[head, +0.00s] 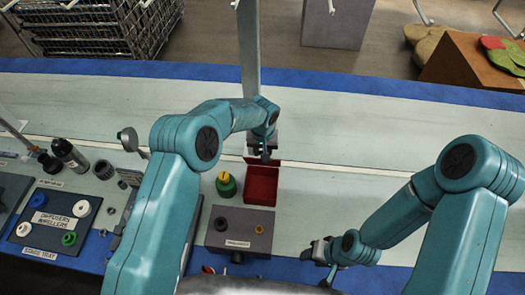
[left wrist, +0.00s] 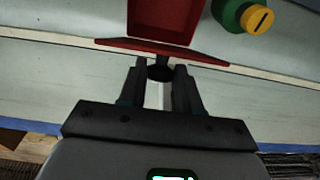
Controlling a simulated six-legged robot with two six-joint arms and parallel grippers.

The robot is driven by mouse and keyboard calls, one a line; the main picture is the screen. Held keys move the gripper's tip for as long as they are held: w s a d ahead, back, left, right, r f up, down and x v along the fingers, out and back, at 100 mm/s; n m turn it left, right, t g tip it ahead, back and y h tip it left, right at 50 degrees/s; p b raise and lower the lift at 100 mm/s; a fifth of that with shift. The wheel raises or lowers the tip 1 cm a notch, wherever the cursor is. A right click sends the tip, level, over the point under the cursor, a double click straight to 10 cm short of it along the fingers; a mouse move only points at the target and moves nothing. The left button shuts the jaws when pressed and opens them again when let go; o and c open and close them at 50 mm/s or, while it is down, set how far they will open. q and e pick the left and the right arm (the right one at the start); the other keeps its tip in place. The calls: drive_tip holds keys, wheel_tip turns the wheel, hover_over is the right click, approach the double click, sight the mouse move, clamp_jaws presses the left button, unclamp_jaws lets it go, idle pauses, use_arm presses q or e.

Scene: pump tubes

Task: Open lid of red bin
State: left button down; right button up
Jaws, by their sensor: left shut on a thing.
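The red bin (head: 261,187) stands behind the grey labelled block, and I see into its open top. In the left wrist view the bin (left wrist: 168,18) is at the top, with its red lid (left wrist: 190,50) seen nearly edge-on along its rim, swung up off the opening. My left gripper (head: 265,156) is at the lid's outer side. In the left wrist view its fingers (left wrist: 160,75) are closed around the lid's dark knob (left wrist: 160,71). My right gripper (head: 316,252) hangs right of the grey block, away from the bin; its jaw gap is unclear.
A green bottle with a yellow cap (head: 226,185) stands close left of the bin. The grey labelled block (head: 222,238) is in front. A stage tray (head: 25,240) with rings lies far left. The bench right of the bin is clear.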

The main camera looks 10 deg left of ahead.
use_arm(q)
drive_tip(key=shift+w+g, duration=0.4)
drive_tip(key=shift+w, duration=0.05)
drive_tip(key=c, duration=0.8)
unclamp_jaws()
drive_tip(key=shift+r, duration=0.1)
drive_tip(key=r+b, duration=0.2)
drive_tip(key=r, duration=1.4)
drive_tip(key=shift+s+r+b, duration=0.15)
drive_tip(key=shift+s+b, duration=0.05)
drive_tip(key=shift+b, duration=0.1)
